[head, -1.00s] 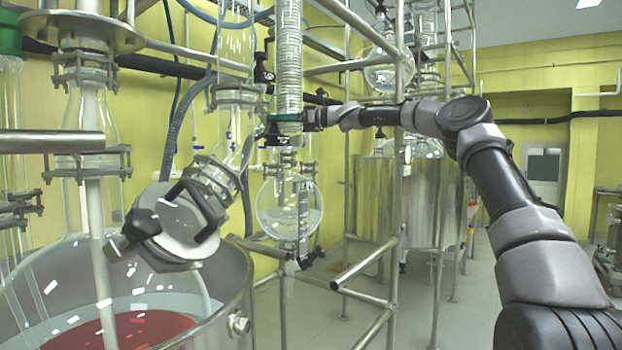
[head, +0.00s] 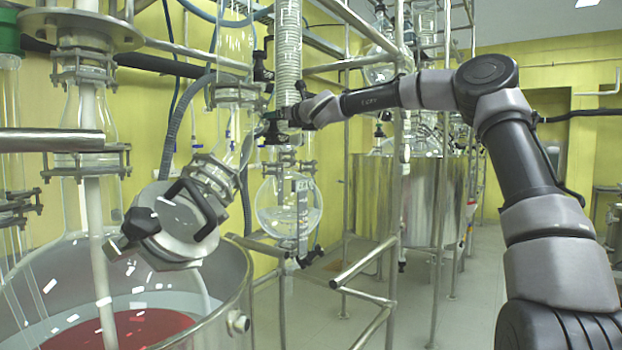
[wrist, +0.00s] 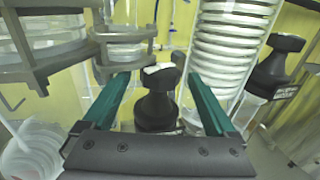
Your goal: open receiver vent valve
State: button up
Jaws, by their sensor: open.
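My gripper (head: 270,126) is at the lower end of the coiled glass condenser, above the round glass receiver flask (head: 289,207). In the wrist view my gripper (wrist: 157,82) is open, its two green fingers spread. A black valve knob (wrist: 157,100) with a pale top shows between the fingers, with visible gaps on both sides. I cannot tell whether this is the receiver vent valve. Another black valve knob (wrist: 277,62) is to the right, outside the fingers. In the head view my gripper and wrist partly hide the fittings above the flask.
The coiled condenser (wrist: 222,50) stands close to the right finger. A clamped metal flange (wrist: 125,45) is close on the left. Metal frame posts (head: 398,200) stand beside my forearm. A large glass reactor (head: 100,270) with red liquid is at the left.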

jog(key=shift+s+a+m+t+h, duration=0.15)
jog(key=shift+m+t+h, duration=0.15)
jog(key=shift+m+h, duration=0.15)
jog(key=v, duration=1.1)
jog(key=s+a+f+n+g+h, duration=0.1)
jog(key=s+a+f+n+g, duration=0.15)
jog(key=f+n, duration=0.3)
jog(key=s+a+f+n+g+h, duration=0.1)
jog(key=s+f+n, duration=0.25)
jog(key=f, duration=0.25)
jog(key=s+d+f+n+g+h, duration=0.2)
jog(key=s+d+f+n+h, duration=0.1)
jog(key=s+d+f+n, duration=0.3)
jog(key=shift+s+d+n, duration=0.15)
jog(key=shift+d+n, duration=0.4)
jog(key=shift+d, duration=0.4)
